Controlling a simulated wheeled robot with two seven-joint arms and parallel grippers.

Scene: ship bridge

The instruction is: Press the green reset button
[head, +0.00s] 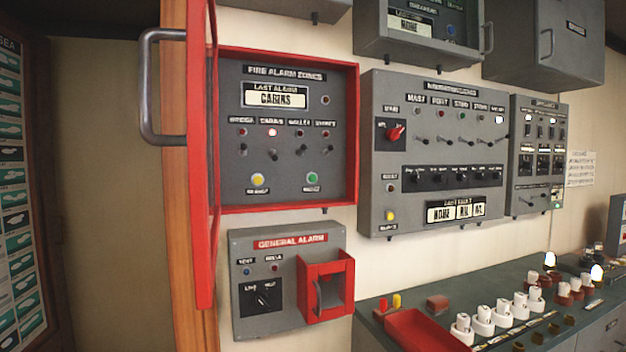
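The green reset button (312,179) is at the lower right of the fire alarm zones panel (336,120) in the head view. A yellow button (258,180) sits to its left on the same panel. The panel is in a red-framed box whose red door (202,150) stands open to the left, with a grey handle (150,88). The last alarm display (275,97) reads "CABINS", and the lamp under the cabins label (272,132) is lit. Neither of my grippers shows in the head view.
Below is the general alarm panel (262,320) with a red guard box (327,285). A grey panel (440,120) with switches is to the right. A counter (385,300) at lower right holds a red tray (425,332) and several white pieces. Space before the fire panel is clear.

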